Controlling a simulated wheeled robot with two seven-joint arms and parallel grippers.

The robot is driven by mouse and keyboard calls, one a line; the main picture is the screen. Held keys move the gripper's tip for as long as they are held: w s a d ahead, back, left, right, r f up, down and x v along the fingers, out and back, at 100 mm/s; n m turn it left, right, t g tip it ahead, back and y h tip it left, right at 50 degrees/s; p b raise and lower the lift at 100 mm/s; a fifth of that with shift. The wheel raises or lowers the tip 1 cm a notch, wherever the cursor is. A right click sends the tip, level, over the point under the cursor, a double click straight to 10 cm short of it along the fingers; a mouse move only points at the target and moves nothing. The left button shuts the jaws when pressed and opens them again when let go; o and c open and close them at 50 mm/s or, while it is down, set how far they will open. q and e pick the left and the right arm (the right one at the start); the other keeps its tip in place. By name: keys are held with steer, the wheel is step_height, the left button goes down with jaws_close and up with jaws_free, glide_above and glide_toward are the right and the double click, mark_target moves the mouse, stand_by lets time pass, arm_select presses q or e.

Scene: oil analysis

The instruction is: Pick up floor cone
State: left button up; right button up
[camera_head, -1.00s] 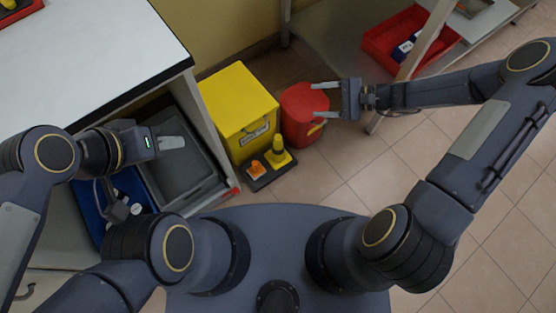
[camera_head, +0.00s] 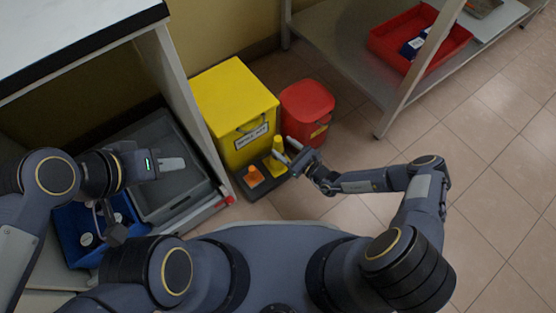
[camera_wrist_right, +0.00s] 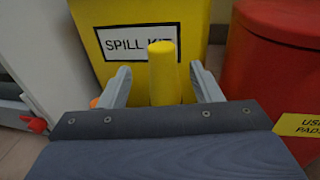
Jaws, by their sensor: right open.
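A yellow floor cone (camera_head: 279,144) stands upright on a dark tray (camera_head: 262,191) on the floor, in front of a yellow spill kit bin. An orange cone (camera_head: 253,177) stands beside it. My right gripper (camera_head: 287,151) is open at the yellow cone. In the right wrist view the cone's rounded yellow top (camera_wrist_right: 163,75) shows between the two fingers, with gaps on both sides; its base is hidden by my gripper. My left gripper (camera_head: 172,164) is over a grey crate, far left of the cone; its finger opening cannot be made out.
The spill kit bin (camera_head: 235,105) stands close behind the cone, and a red bin (camera_head: 307,108) is just right of it. A bench leg and grey crate (camera_head: 166,205) are at left. A shelf (camera_head: 335,40) holds a red tray (camera_head: 455,43). The floor at right is clear.

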mark_target(282, 144)
steer(key=b+x, duration=0.1)
steer(key=x, duration=0.3)
steer(key=shift+w+d, duration=0.1)
steer(key=shift+w, duration=0.05)
jaws_close()
